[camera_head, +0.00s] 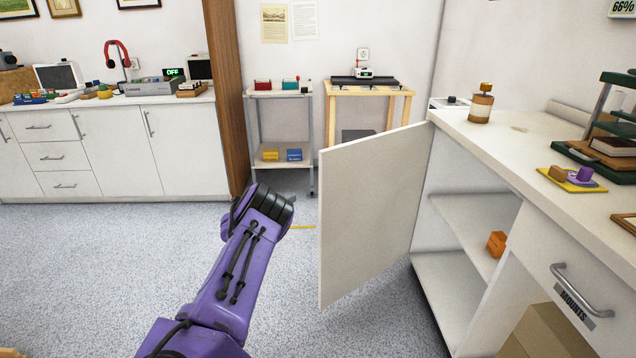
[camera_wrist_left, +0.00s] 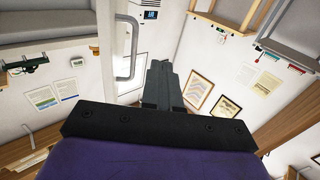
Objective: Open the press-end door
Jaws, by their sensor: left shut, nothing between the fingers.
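The white press-end door (camera_head: 372,212) stands swung out from the right-hand cabinet, with the shelves behind it exposed. Its face toward the head camera is plain, and its other face is hidden there. In the left wrist view a grey bar handle (camera_wrist_left: 127,48) stands on a white panel, probably that door's other face. My left gripper (camera_wrist_left: 161,68) is shut and empty, with its dark fingers just right of the handle and apparently apart from it. In the head view my purple left arm (camera_head: 240,270) reaches up left of the door; its fingertips are hidden. My right gripper is not in view.
The cabinet's lower shelf (camera_head: 445,285) is bare, and an orange block (camera_head: 496,244) sits farther inside. A drawer handle (camera_head: 582,290) marked MOUNTS projects at right. The floor (camera_head: 110,265) left of the door is clear. A wooden table (camera_head: 368,90) stands behind the door.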

